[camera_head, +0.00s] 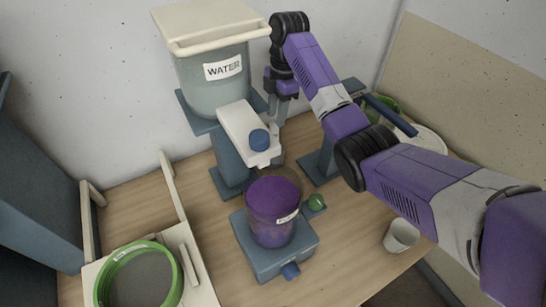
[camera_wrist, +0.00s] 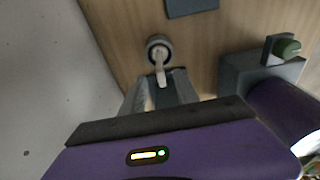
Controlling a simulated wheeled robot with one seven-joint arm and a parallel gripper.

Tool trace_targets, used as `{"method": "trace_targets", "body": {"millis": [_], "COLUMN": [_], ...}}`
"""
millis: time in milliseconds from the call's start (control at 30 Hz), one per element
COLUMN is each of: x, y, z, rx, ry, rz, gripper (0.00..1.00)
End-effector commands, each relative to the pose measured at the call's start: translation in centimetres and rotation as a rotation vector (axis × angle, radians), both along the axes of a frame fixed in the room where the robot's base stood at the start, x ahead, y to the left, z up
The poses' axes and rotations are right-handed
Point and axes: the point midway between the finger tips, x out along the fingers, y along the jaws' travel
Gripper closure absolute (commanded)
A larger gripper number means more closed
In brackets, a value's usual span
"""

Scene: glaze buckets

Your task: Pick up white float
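A slim white stem with a pale round end in a dark ring, which looks like the white float (camera_wrist: 161,68), shows between my fingertips in the wrist view. My gripper (camera_wrist: 161,84) points down, with its two fingers apart on either side of the stem. Wood shows in the gap, and I see no clear contact. In the head view my gripper (camera_head: 279,112) is low beside the water bucket, behind the white spout block (camera_head: 243,128). The float cannot be made out clearly there.
The bucket labelled WATER (camera_head: 217,82) stands on a blue-grey stand left of my gripper. A purple glaze bucket (camera_head: 272,212) sits on a blue base in front. A white cup (camera_head: 401,236) stands at right. A green-rimmed sieve (camera_head: 140,277) is at lower left.

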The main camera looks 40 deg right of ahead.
Motion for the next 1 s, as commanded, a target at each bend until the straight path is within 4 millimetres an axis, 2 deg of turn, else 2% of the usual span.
{"method": "trace_targets", "body": {"millis": [400, 667, 700, 867, 900, 1000], "x": [0.1, 0.2, 0.2, 0.2, 0.2, 0.2], "y": [0.9, 1.0, 1.0, 0.9, 1.0, 0.9], "z": [-4.8, -5.3, -5.3, -5.2, -5.2, -5.2], "rx": [0.0, 0.0, 0.0, 0.0, 0.0, 0.0], "ry": [0.0, -0.001, -0.001, -0.002, -0.002, -0.002], "rz": [-0.002, -0.003, -0.003, -0.003, -0.003, -0.003], "gripper": [0.63, 0.63, 0.65, 0.96, 1.0, 1.0]}}
